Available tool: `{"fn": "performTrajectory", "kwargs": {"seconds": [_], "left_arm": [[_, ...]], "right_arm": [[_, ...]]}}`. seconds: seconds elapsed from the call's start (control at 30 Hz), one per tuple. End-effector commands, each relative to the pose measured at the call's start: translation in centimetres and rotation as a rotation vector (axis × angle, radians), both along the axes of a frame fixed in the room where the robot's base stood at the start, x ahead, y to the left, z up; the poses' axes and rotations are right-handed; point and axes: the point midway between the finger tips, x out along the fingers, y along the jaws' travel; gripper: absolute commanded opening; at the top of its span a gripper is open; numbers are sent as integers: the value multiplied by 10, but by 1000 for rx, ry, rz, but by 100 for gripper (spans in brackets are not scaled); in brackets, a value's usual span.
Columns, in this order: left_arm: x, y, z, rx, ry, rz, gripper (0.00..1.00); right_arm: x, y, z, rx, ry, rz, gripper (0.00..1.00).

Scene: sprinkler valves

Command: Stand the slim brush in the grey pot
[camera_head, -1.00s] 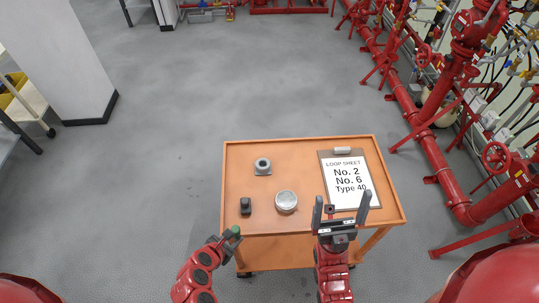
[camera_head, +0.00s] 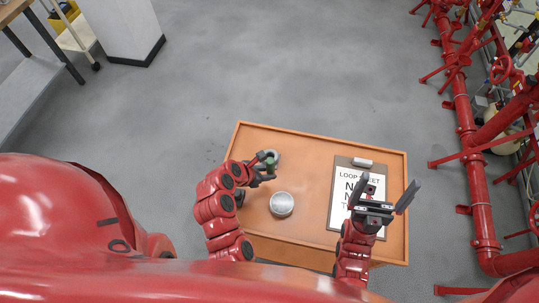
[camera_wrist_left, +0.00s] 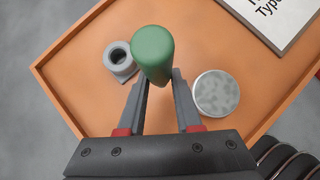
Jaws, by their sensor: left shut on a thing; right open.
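My left gripper (camera_head: 263,172) is shut on the slim brush, whose rounded green end (camera_head: 269,161) shows above the fingers over the cart. In the left wrist view the green end (camera_wrist_left: 153,52) points toward the camera; the brush's lower part is hidden behind it and the fingers. The grey pot (camera_wrist_left: 118,58), a short round piece with a dark central hole on a squarish base, stands just left of the green end there. In the head view the pot (camera_head: 276,155) is partly covered by the brush and gripper. My right gripper (camera_head: 388,192) is open and empty above the clipboard.
A round silver-lidded tin (camera_head: 282,204) stands on the orange cart top (camera_head: 310,150), close to the left gripper. Red pipes (camera_head: 475,150) stand beyond the cart's right side.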

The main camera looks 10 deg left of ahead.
Motion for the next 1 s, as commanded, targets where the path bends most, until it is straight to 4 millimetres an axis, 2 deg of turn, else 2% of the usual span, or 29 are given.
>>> {"fn": "performTrajectory", "kwargs": {"seconds": [0.03, 0.2, 0.4, 0.57, 0.8, 1.0], "left_arm": [[16, 5, -6, 4, -6, -1, 0], [57, 15, -10, 3, -5, -2, 0], [89, 23, -10, 2, -4, 0, 0], [94, 24, -14, -1, 0, 1, 0], [93, 24, -47, 1, 1, 0, 0], [93, 24, -44, 0, 0, 2, 0]], "right_arm": [[0, 0, -12, 0, 0, 0, 100], [0, 0, -31, 0, -1, 0, 100], [0, 0, -44, 0, -1, 0, 100], [0, 0, -49, 0, -1, 0, 100], [1, 0, -80, 0, 0, 0, 100], [1, 0, -78, 0, -1, 0, 100]]}}
